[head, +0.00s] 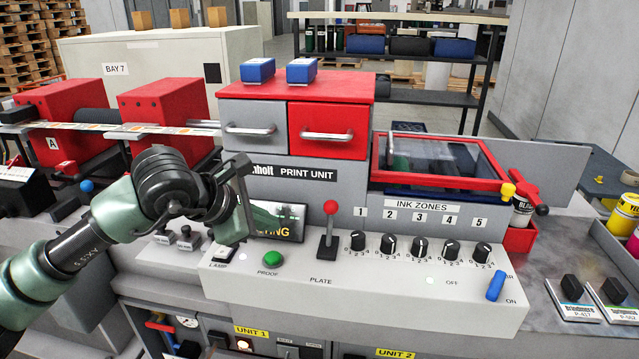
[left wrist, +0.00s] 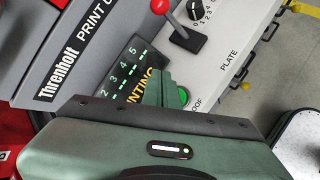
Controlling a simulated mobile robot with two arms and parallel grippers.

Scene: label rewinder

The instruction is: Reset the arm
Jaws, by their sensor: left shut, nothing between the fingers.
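My left arm comes in from the left in the head view, bent at a dark wrist joint. My left gripper (head: 240,215) is shut and empty, in front of the left part of the print unit's display (head: 292,220). In the left wrist view the shut gripper (left wrist: 160,88) points at the display (left wrist: 125,75) and partly covers it. I cannot tell whether it touches anything. The red-knobbed plate lever (head: 328,228) stands upright to its right; it also shows in the wrist view (left wrist: 185,38). My right gripper is out of view.
The sloped panel holds a green proof button (head: 273,259), a lamp switch (head: 221,254), several black ink knobs (head: 420,247) and a blue on/off switch (head: 496,286). A red-framed clear cover (head: 440,160) and a red drawer (head: 328,131) stand behind. Red blocks (head: 165,110) stand left.

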